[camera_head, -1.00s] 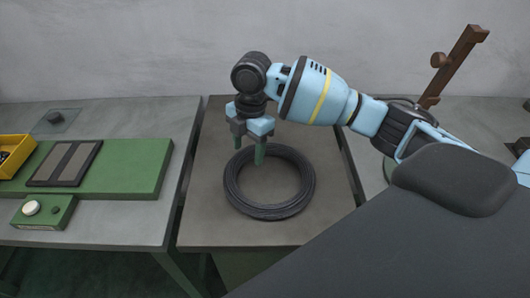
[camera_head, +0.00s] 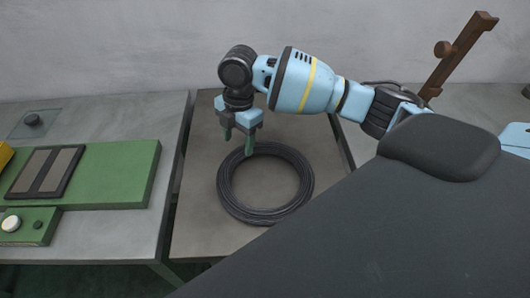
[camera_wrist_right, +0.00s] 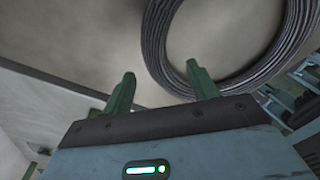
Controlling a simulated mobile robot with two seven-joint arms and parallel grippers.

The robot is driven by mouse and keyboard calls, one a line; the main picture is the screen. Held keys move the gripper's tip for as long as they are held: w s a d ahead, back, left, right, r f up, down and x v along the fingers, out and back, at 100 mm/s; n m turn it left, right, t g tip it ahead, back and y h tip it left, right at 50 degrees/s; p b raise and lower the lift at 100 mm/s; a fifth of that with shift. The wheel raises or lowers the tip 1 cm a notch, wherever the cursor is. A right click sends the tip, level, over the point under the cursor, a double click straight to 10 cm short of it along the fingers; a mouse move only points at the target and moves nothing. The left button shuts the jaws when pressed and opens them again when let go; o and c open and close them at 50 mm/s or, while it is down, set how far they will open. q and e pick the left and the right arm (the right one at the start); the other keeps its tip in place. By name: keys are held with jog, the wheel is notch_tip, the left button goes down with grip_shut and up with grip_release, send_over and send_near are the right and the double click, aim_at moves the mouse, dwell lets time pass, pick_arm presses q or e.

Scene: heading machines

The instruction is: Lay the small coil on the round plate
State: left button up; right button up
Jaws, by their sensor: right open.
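A dark coil (camera_head: 262,216) of wound wire lies flat on the grey-brown middle table (camera_head: 205,240). My right gripper (camera_head: 238,140) is open and empty, fingers pointing down, at the coil's back left edge in the head view. One green fingertip overlaps the coil's rim there; contact cannot be told. In the right wrist view, the open fingers (camera_wrist_right: 163,87) show with the coil (camera_wrist_right: 158,55) just beyond the right finger. No round plate can be made out; my arm hides part of the right side. My left gripper is not in view.
A left table carries a green board (camera_head: 110,175) with a dark framed panel (camera_head: 45,172) and a green button box (camera_head: 27,226). A gap separates the tables. A brown post (camera_head: 460,55) leans at the back right. The wall is behind.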

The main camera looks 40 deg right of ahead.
aim_at(235, 152)
jog(key=shift+w+a+f, duration=0.1)
jog(key=shift+a+f, duration=0.1)
jog(key=shift+f, duration=0.65)
jog(key=shift+w+a+f, duration=0.1)
jog(key=shift+a+f, duration=0.05)
jog(key=shift+f, duration=0.65)
jog(key=shift+w+a+f, duration=0.1)
jog(key=shift+a+f, duration=0.1)
jog(key=shift+f, duration=0.65)
jog(key=shift+c, duration=0.5)
grip_shut()
jog(key=shift+r, duration=0.1)
